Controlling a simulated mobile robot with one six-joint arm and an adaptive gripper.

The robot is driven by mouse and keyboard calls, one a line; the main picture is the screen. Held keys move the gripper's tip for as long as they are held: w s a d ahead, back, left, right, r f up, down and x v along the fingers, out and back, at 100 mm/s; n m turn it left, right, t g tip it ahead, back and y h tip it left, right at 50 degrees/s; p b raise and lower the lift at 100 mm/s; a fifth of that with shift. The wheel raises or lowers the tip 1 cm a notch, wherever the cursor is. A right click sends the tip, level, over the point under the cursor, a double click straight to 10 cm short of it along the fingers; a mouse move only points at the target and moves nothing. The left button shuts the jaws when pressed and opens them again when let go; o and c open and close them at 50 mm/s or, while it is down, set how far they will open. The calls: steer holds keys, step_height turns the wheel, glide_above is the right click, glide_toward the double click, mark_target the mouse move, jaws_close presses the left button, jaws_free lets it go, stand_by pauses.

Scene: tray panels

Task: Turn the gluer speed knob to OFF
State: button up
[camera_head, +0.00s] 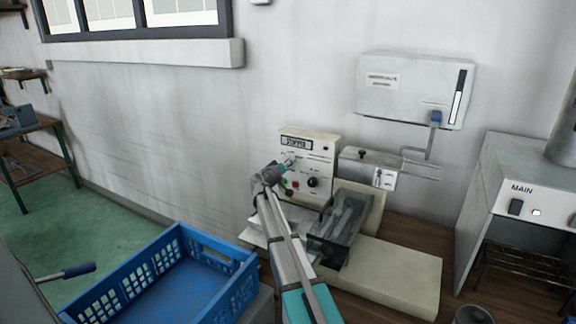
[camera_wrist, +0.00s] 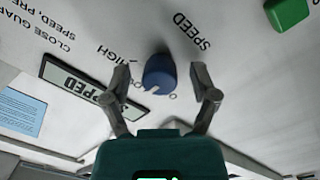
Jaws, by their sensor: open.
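The speed knob (camera_wrist: 159,73) is blue and round, on a pale panel in the wrist view. Its white pointer mark points down and a little left in the picture. The word SPEED and part of HIGH show near it; other scale letters are partly hidden by the fingers. My gripper (camera_wrist: 161,80) is open, with one finger on each side of the knob. I cannot tell whether the fingers touch it. In the head view my gripper (camera_head: 288,164) is at the front of the white control panel (camera_head: 325,150) and hides the knob.
The panel has a STOPPED display (camera_head: 297,143), a black knob (camera_head: 312,182) and a green button (camera_wrist: 287,12). A clear guard box (camera_head: 340,228) stands below. A blue crate (camera_head: 245,290) is at the lower left. A MAIN switch cabinet (camera_head: 520,190) stands right.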

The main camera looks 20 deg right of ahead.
jaws_close()
stand_by(0.4)
steer(key=shift+n, duration=0.5)
steer(key=n, duration=0.4)
steer(key=shift+n, duration=0.3)
steer(key=n, duration=0.4)
steer(key=shift+n+b, duration=0.3)
steer(key=shift+b, duration=0.05)
jaws_free()
